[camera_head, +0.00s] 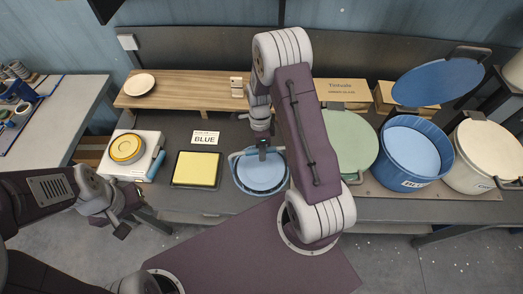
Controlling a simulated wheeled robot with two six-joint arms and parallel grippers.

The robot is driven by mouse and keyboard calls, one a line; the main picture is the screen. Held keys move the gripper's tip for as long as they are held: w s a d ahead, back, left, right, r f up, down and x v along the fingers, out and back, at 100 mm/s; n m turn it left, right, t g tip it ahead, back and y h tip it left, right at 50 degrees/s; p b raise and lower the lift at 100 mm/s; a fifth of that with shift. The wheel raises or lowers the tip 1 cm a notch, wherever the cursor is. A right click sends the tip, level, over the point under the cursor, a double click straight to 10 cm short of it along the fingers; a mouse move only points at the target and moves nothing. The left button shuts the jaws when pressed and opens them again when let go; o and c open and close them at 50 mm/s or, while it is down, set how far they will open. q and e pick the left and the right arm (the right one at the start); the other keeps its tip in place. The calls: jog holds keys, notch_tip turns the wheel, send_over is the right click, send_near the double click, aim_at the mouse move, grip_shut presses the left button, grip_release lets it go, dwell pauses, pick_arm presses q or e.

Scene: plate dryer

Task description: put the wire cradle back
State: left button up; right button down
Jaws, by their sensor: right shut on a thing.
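The wire cradle (236,156) shows as a thin grey wire frame around a round light-blue piece (262,178), in front of the middle of the bench. My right gripper (262,148) points down at the cradle's back side and is shut on it. My arm hides part of its right side. Whether the cradle touches the bench cannot be told. My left gripper (122,222) is at the lower left, in front of the bench edge, away from the cradle. Its jaws are too small and dark to read.
A yellow pad in a dark tray (196,169), a BLUE card (205,138) and a white scale (132,155) with a yellow-rimmed round piece are left. A raised wooden shelf (185,90) is behind. An open blue bucket (413,155) and a cream-lidded bucket (490,155) are right.

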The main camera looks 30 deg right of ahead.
jog(key=c, duration=1.1)
grip_release()
jog(key=shift+c, duration=0.2)
jog(key=shift+w+r, duration=0.1)
jog(key=shift+r, duration=0.25)
jog(key=b+v, duration=0.1)
jog(key=v, duration=0.7)
jog(key=shift+r+b, duration=0.2)
jog(key=shift+b, duration=0.2)
